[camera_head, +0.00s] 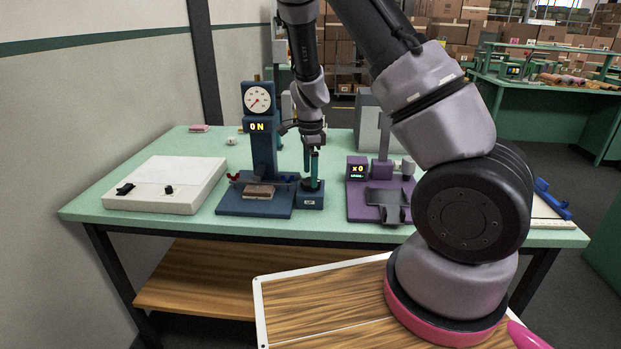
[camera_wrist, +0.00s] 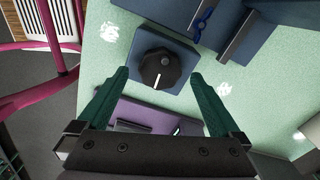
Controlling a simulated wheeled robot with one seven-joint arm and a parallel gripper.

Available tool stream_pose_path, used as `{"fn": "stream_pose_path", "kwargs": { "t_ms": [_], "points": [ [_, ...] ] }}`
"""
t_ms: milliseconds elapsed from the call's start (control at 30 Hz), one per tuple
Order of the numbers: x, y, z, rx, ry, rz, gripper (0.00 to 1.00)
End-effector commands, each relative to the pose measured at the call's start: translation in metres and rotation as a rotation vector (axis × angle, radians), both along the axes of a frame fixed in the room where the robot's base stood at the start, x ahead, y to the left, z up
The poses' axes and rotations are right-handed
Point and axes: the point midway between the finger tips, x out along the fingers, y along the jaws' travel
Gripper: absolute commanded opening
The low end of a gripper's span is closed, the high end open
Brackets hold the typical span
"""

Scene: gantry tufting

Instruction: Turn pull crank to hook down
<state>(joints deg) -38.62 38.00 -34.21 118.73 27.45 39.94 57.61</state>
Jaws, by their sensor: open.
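A black round knob (camera_wrist: 160,67) with a white pointer line sits on a small blue box (camera_wrist: 183,50); it looks like the pull crank. In the wrist view its pointer aims down, towards my gripper's base. My gripper (camera_wrist: 159,80) is open, its green fingers on either side of the knob with visible gaps. In the head view the fingers (camera_head: 311,166) point down just above the small blue box (camera_head: 311,201), and partly hide the knob. Beside it stands a blue machine (camera_head: 263,150) with a round dial and a lit "ON" display. I cannot make out a hook.
A purple machine (camera_head: 357,204) with a lit display stands close on the right. A white panel box (camera_head: 165,185) lies on the left of the green table (camera_head: 120,216). A blue clip-like object (camera_head: 552,196) lies at the right end. The front table strip is clear.

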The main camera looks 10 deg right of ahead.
Motion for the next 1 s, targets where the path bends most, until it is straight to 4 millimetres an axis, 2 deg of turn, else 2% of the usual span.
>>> {"fn": "stream_pose_path", "kwargs": {
  "t_ms": [100,200,500,567,700,733,1000],
  "points": [
    [0.000,-0.001,-0.014,0.000,0.001,0.000,1.00],
    [0.000,0.000,-0.020,0.000,0.000,0.000,1.00],
    [0.000,0.000,-0.022,0.001,-0.001,0.001,1.00],
    [0.000,0.000,-0.022,0.001,-0.001,0.001,0.81],
    [0.000,0.000,-0.022,0.001,-0.001,0.001,0.27],
    [0.000,0.000,-0.022,0.001,-0.001,0.001,0.17],
    [0.000,0.000,-0.022,0.001,-0.001,0.028,0.17]
  ]
}}
